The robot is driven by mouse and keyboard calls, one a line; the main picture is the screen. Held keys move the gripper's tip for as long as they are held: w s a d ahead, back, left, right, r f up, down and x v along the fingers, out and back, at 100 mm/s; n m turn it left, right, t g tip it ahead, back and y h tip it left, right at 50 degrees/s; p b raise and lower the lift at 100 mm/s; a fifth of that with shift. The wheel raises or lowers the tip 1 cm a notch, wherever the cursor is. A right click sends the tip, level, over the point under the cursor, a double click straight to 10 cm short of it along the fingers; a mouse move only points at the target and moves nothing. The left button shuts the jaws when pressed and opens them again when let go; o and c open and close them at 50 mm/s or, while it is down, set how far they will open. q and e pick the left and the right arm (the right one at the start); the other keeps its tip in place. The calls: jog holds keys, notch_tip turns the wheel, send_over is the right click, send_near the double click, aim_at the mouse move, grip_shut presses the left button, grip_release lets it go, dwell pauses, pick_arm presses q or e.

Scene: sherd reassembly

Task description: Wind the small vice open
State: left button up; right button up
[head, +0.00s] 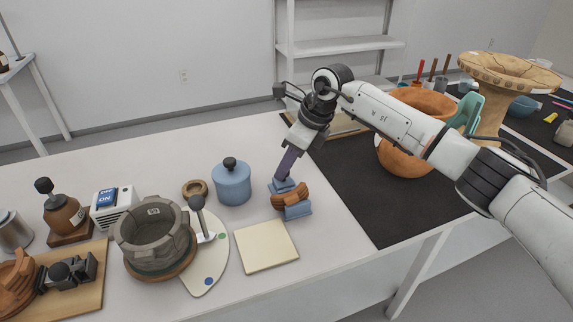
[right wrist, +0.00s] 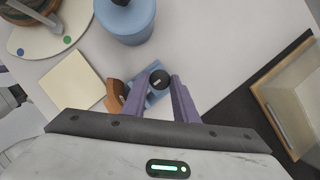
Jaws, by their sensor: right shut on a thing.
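The small vice (head: 298,210) is blue and stands on the white table near its right edge, with terracotta-brown sherd pieces (head: 290,197) at its jaws. Whether the jaws grip them tightly I cannot tell. In the right wrist view the vice (right wrist: 153,97) lies partly behind my fingers, with a brown piece (right wrist: 115,94) at its left. Its round black knob (right wrist: 159,78) sits between the purple fingertips. My right gripper (head: 283,180) reaches down to the vice from above and is shut on the knob. My left gripper is in neither view.
A blue lidded pot (head: 232,185) stands just left of the vice, with a brown ring (head: 195,188) beside it. A cream square tile (head: 265,246) lies in front. A grey stone-like ring pot (head: 152,238) stands further left. A black mat (head: 375,205) with large terracotta vessels is at right.

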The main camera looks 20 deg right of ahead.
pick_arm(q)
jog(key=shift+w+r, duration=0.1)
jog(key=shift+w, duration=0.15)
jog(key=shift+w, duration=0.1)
pick_arm(e)
jog(key=o, duration=1.1)
jog(key=shift+c, duration=0.2)
jog(key=shift+r, duration=0.1)
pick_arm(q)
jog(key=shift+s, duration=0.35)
pick_arm(e)
jog(key=v, duration=1)
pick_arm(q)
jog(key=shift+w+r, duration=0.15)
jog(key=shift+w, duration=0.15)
pick_arm(e)
jog(key=shift+r, duration=0.1)
